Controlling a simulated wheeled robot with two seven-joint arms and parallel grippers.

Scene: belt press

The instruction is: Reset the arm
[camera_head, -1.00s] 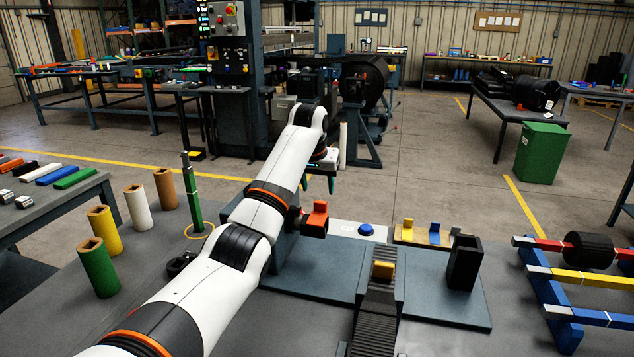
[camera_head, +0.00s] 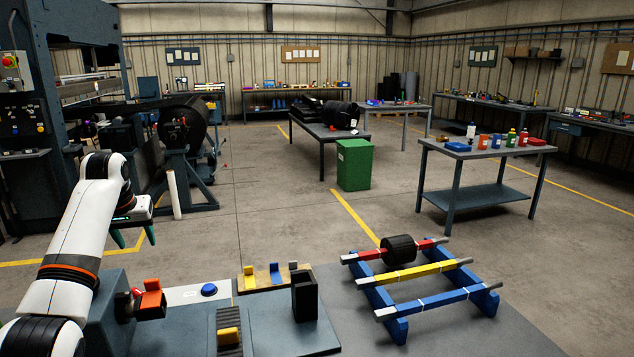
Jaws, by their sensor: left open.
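My left arm comes in at the lower left, and its gripper (camera_head: 133,238) hangs fingers down above the back left of the workbench. Its two greenish fingertips are apart with nothing between them. The gripper is beyond the small press with the orange block (camera_head: 152,297) and touches nothing that I can see. My right gripper is not in view.
On the bench are a blue button (camera_head: 209,290), a black upright holder (camera_head: 305,297), a yellow block (camera_head: 228,337) on a ribbed strip, and a blue rack (camera_head: 393,317) with coloured bars and a black roll (camera_head: 398,249). A green bin (camera_head: 354,165) stands on the floor beyond.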

